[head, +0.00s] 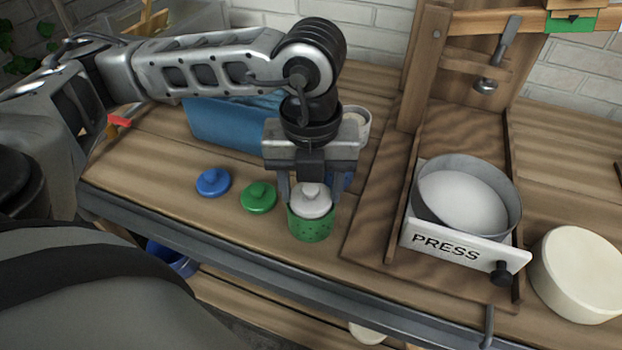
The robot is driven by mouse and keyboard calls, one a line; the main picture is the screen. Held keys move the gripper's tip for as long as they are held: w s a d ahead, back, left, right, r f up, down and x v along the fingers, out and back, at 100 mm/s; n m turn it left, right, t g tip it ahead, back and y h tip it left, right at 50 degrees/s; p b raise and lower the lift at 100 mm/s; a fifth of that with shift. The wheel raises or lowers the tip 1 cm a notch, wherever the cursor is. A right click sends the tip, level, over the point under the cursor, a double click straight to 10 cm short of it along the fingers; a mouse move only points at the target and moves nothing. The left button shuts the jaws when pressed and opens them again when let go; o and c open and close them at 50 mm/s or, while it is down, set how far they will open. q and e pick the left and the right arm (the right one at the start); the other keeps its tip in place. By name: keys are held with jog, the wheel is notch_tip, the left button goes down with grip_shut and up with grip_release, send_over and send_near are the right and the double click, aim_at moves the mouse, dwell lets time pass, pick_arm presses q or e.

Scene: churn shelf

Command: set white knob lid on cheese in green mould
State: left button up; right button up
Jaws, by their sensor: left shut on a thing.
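The green mould (310,227) stands upright on the wooden bench, with small holes in its wall. The white knob lid (311,203) sits level in the mould's top opening. My left gripper (311,188) points straight down over it, shut on the lid's knob, with its fingers on either side. The cheese inside the mould is hidden under the lid. My right gripper does not show.
A green knob lid (259,197) and a blue knob lid (213,182) lie to the left. A blue tub (225,125) and a white cup (358,122) stand behind. On the right are a press board with a metal ring (466,195) and a cheese wheel (580,275).

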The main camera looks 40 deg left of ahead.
pick_arm(q)
jog(key=shift+f, duration=0.2)
dwell(0.7)
jog(key=o, duration=1)
jog(key=shift+o, duration=0.2)
jog(key=shift+r, duration=0.1)
notch_tip(320, 180, up, 16)
jog(key=p, duration=0.1)
